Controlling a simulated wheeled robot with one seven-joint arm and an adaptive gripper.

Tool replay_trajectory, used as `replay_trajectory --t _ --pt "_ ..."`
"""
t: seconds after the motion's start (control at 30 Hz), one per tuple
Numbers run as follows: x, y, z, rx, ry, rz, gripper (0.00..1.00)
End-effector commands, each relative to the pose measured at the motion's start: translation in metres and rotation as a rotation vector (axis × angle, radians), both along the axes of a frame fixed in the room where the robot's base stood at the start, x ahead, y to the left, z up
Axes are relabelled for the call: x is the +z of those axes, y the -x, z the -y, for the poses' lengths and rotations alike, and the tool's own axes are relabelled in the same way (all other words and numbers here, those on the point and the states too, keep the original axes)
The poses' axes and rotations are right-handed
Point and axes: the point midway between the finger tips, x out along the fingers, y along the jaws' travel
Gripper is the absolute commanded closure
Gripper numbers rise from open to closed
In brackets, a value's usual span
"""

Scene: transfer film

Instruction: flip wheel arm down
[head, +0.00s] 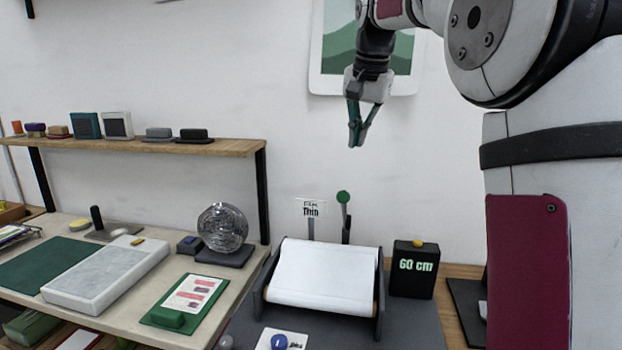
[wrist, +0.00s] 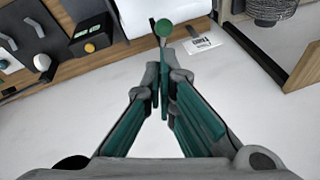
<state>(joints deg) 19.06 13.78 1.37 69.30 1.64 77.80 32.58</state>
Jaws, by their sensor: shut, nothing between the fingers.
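An upright lever with a green round knob (head: 343,197), which looks like the wheel arm, stands behind the white film roll (head: 326,275) in its dark holder. The knob also shows in the wrist view (wrist: 163,28), just beyond my fingertips. My gripper (head: 356,142) hangs in the air, fingers down, above the lever in the head view. In the wrist view its green-padded fingers (wrist: 163,78) meet at the tips, with nothing between them. The knob looks apart from the fingers in the head view. The lever's base is partly hidden behind the roll.
A black box reading "60 cm" (head: 413,268) stands right of the roll. A "Film Thin" card (head: 311,208) stands left of the lever. A wire ball (head: 223,228) sits on the left bench (head: 222,268), beneath a shelf (head: 200,147). A framed picture (head: 330,55) hangs behind my gripper.

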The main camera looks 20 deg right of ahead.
Motion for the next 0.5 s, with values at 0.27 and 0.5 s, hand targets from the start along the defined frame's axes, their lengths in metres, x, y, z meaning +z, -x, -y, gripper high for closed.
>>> replay_trajectory --t 0.27,0.5 --pt "-0.009 -0.036 0.042 -0.130 -0.044 -0.009 1.00" --pt "-0.012 -0.043 0.052 -0.161 -0.054 -0.009 1.00"
